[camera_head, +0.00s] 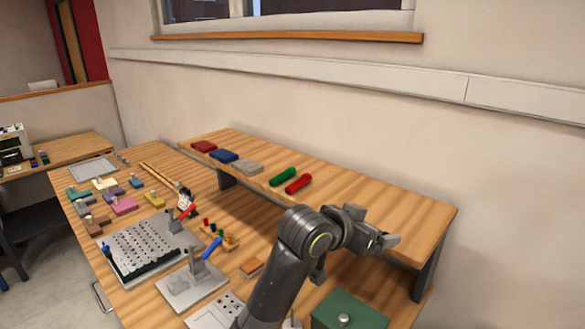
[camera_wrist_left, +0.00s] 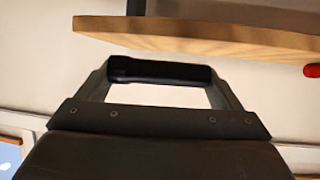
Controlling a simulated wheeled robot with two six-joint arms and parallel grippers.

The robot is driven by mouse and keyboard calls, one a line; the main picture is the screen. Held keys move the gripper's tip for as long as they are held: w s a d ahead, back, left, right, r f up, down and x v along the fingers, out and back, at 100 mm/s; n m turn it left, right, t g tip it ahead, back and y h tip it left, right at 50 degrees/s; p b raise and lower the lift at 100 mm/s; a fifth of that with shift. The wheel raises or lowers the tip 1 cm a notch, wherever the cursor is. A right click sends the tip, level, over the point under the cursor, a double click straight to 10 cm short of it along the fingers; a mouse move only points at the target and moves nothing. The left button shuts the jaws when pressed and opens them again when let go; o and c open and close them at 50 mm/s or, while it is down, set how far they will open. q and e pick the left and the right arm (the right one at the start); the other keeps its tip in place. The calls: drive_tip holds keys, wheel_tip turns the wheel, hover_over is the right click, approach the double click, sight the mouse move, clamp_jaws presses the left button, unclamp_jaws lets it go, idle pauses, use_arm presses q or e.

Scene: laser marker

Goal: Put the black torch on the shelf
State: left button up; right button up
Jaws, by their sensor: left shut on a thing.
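The black torch (camera_wrist_left: 160,71) shows in the left wrist view, lying crosswise between the two fingers of my left gripper (camera_wrist_left: 160,80), which is shut on it. In the head view my left gripper (camera_head: 388,241) is at the right end of the raised wooden shelf (camera_head: 400,205), in front of the wall; the torch cannot be made out there. The shelf also shows in the left wrist view (camera_wrist_left: 200,35), which looks upside down, with a gap in the picture between its edge and the torch. My right gripper is not in view.
A green torch (camera_head: 284,176) and a red torch (camera_head: 299,184) lie mid-shelf; several flat pieces, one a blue block (camera_head: 224,156), lie at its left end. The shelf's right part looks clear. Below are a green box (camera_head: 350,312) and a perforated plate (camera_head: 150,248).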

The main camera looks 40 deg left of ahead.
use_arm(q)
drive_tip(key=w+a+r+m+h, duration=0.1)
drive_tip(key=w+a, duration=0.1)
drive_tip(key=w+a+r+m+g+h, duration=0.1)
drive_tip(key=w+a, duration=0.1)
drive_tip(key=w, duration=0.1)
drive_tip(key=w+a+r+p, duration=0.1)
drive_tip(key=w+a, duration=0.1)
drive_tip(key=shift+w+a+m+g+h, duration=0.15)
drive_tip(key=shift+a+m+g+h, duration=0.15)
drive_tip(key=shift+m+h, duration=0.1)
wheel_tip(320, 180, up, 5)
hover_over(329, 202)
wheel_tip(329, 202, down, 6)
drive_tip(key=p, duration=0.3)
drive_tip(key=shift+a+f, duration=0.15)
drive_tip(key=shift+f, duration=0.05)
wheel_tip(329, 202, down, 3)
drive_tip(key=shift+f+p, duration=0.1)
drive_tip(key=shift+p, duration=0.6)
drive_tip(key=shift+f, duration=0.2)
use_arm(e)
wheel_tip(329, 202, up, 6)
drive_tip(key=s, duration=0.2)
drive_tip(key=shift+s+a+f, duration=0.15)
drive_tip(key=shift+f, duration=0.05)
use_arm(q)
drive_tip(key=shift+f, duration=0.1)
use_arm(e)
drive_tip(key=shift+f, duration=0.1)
